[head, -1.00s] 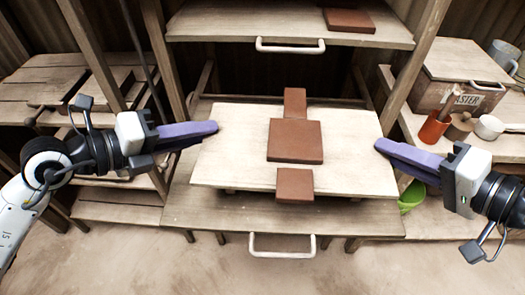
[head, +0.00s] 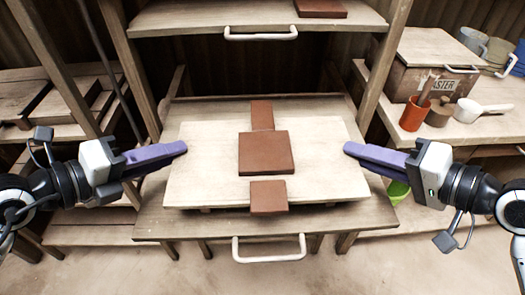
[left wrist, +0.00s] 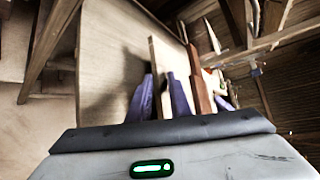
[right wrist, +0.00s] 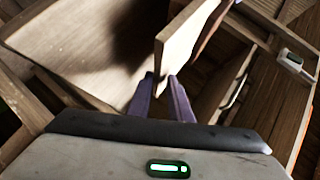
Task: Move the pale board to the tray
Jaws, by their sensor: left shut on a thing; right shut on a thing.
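The pale board (head: 210,175) lies flat over the tray (head: 155,225), which has a white front handle (head: 268,250). Three red-brown tiles rest on the board: a small back one (head: 262,115), a large middle one (head: 266,153) and a small front one (head: 268,197). My left gripper (head: 183,148) is shut on the board's left edge. My right gripper (head: 349,148) is shut on its right edge. The board also shows edge-on between the purple fingers in the left wrist view (left wrist: 157,75) and right wrist view (right wrist: 177,45). Whether its underside touches the tray is hidden.
An upper shelf (head: 180,18) with another handle and a red-brown tile (head: 320,8) hangs above and behind. Wooden posts flank the tray. At right, a side table carries a crate (head: 435,75), an orange cup (head: 413,115) and a white ladle (head: 480,112). A left bench (head: 35,90) holds boards.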

